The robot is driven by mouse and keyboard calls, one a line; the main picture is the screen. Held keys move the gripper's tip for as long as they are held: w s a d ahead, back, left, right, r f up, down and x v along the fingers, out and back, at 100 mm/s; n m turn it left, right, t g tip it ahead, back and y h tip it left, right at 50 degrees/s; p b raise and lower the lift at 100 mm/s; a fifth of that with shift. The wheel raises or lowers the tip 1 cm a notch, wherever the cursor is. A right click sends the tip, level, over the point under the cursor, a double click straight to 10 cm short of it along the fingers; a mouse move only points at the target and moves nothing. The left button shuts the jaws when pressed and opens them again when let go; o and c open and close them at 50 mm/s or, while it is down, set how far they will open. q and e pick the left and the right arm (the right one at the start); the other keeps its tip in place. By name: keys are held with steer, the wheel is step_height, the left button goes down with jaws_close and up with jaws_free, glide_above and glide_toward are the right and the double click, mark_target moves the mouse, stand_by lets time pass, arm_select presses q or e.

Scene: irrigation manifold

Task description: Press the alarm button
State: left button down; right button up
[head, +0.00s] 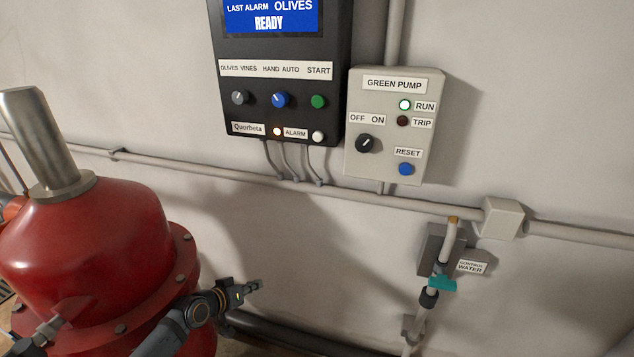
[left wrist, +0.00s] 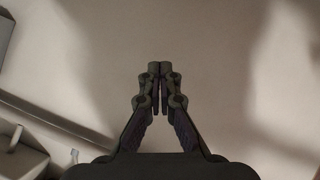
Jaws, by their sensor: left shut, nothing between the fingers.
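The black control box (head: 345,70) hangs on the wall at the upper middle of the head view. On its bottom row, the ALARM label (head: 296,133) sits between a glowing amber lamp (head: 277,131) and a white round button (head: 318,136). My left gripper (head: 258,285) is well below the box, in front of the wall, to the right of the red vessel. It is shut and empty. Its fingertips meet in the left wrist view (left wrist: 160,68), with bare wall behind them. My right gripper is not in view.
The red vessel (head: 85,235) fills the lower left. A grey pipe (head: 400,204) runs along the wall below the box. The grey GREEN PUMP box (head: 358,105) is to the right, with a blue reset button (head: 406,169). A teal-handled valve (head: 441,284) stands lower right.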

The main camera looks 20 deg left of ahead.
mark_target(318, 136)
arm_select(q)
steer(key=w+d+r+t+h, duration=0.1)
steer(key=w+d+r+h, duration=0.15)
steer(key=r, duration=0.85)
steer(key=w+d+r+t+h, duration=0.1)
steer(key=d+r+h, duration=0.15)
steer(key=r, duration=0.85)
steer(key=s+d+r+h, duration=0.2)
steer(key=d+r, duration=0.1)
steer(key=r, duration=0.4)
steer(key=s+d+r+m+h+p, duration=0.1)
steer(key=s+d+r+h, duration=0.1)
steer(key=r, duration=0.5)
steer(key=s+d+r+m+h, duration=0.1)
steer(key=s+d+r+h, duration=0.1)
steer(key=d+r, duration=0.3)
step_height(318, 136, up, 2)
steer(key=shift+s+r+g, duration=0.15)
steer(key=shift+s+g, duration=0.25)
steer(key=shift+s, duration=0.1)
steer(key=shift+d+p, duration=0.1)
steer(key=shift+p, duration=0.25)
steer(key=w+p, duration=0.6)
steer(key=w, duration=0.2)
steer(key=shift+w+d+p, duration=0.15)
steer(key=shift+w+p, duration=0.15)
steer(key=shift+w, duration=0.1)
